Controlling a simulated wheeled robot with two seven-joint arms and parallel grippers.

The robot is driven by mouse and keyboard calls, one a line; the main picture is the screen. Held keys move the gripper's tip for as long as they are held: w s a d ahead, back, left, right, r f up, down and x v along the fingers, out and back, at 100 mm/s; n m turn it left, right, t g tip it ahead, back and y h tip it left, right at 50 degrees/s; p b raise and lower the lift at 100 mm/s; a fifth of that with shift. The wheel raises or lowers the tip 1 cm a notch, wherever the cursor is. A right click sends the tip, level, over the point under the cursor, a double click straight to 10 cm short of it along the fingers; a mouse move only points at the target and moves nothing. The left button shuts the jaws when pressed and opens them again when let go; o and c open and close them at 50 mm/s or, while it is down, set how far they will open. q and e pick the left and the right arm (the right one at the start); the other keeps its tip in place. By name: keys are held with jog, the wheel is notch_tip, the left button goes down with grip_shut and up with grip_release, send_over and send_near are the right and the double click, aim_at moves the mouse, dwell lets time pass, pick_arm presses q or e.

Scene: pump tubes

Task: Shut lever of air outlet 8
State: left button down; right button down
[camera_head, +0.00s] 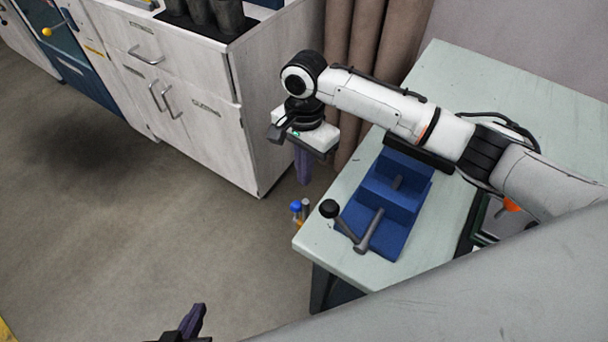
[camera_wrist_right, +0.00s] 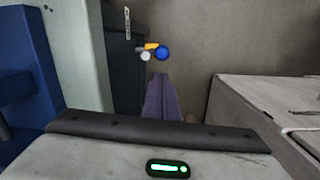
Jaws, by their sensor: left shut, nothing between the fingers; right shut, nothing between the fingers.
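Small valve parts stick out by the table's near-left edge: a blue knob (camera_head: 296,206), a grey knob (camera_head: 305,203) and a yellow part below. In the right wrist view the blue knob (camera_wrist_right: 162,53), a yellow part (camera_wrist_right: 151,46) and a whitish knob (camera_wrist_right: 145,56) sit close together. No number is readable, so I cannot tell which is air outlet 8 or its lever. My right gripper (camera_head: 303,178) is shut and empty, pointing down, above and apart from these parts. My left gripper (camera_head: 196,312) is shut and empty at the bottom edge.
A blue stepped fixture (camera_head: 408,185) with a grey handle and a black ball lever (camera_head: 329,208) stands on the pale table (camera_head: 330,245). A white cabinet (camera_head: 230,140) stands at the back left. The floor at the left is clear. My right arm crosses above the table.

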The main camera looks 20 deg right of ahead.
aim_at(297, 212)
notch_tip(297, 212, down, 8)
jog(key=b, duration=0.1)
jog(key=shift+s+a, duration=0.15)
jog(key=shift+s, duration=0.15)
jog(key=shift+r, duration=0.15)
